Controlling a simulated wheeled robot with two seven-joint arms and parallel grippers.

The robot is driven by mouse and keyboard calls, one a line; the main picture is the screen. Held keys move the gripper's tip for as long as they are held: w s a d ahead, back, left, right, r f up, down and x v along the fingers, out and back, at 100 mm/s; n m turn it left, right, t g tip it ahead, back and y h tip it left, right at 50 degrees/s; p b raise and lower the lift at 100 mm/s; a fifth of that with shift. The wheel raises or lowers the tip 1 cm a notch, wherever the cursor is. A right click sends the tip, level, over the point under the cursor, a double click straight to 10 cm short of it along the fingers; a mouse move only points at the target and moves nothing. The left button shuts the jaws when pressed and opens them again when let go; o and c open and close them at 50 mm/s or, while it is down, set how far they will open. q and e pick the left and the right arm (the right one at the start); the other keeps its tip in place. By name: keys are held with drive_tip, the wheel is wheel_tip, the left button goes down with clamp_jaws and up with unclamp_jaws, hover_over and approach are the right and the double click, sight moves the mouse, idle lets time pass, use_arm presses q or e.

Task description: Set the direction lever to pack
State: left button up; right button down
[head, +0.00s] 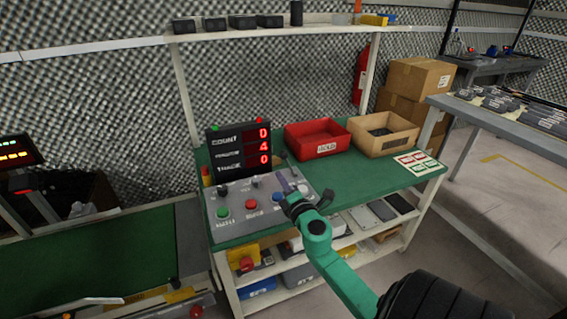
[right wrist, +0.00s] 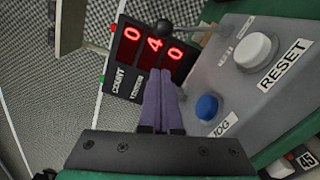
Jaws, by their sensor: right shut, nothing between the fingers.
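The grey control panel (head: 235,213) stands on the green bench, with buttons and dark knobs on its sloped top. A black ball knob (right wrist: 165,27), perhaps the direction lever's, shows just beyond my right fingertips in the right wrist view. A dark knob also shows at the panel's back right in the head view (head: 283,156). My right gripper (head: 286,180) is over the panel's right side, its purple fingers shut together and empty in the right wrist view (right wrist: 160,75). I cannot tell whether they touch the knob. My left gripper is not in view.
A counter display (head: 240,152) stands behind the panel. The panel carries a green button (head: 223,213), a red button (head: 251,204) and a blue button (right wrist: 207,106). A red bin (head: 317,150) and a tan bin (head: 383,146) stand to the right. Green bench top between bins and panel is clear.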

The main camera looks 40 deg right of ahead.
sight(281, 157)
drive_tip(key=w+d, duration=0.3)
drive_tip(key=shift+w+d+r, duration=0.15)
drive_tip(key=shift+w+r, duration=0.15)
drive_tip(key=shift+w+d+r, duration=0.15)
drive_tip(key=shift+w+d, duration=0.05)
drive_tip(key=shift+d, duration=0.3)
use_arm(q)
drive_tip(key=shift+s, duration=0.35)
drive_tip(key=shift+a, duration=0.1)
use_arm(e)
drive_tip(key=shift+d, duration=0.1)
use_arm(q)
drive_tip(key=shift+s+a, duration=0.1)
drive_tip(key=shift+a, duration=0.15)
use_arm(e)
drive_tip(key=shift+s+d+r+m, duration=0.1)
drive_tip(key=shift+r+m, duration=0.1)
drive_tip(key=shift+m, duration=0.1)
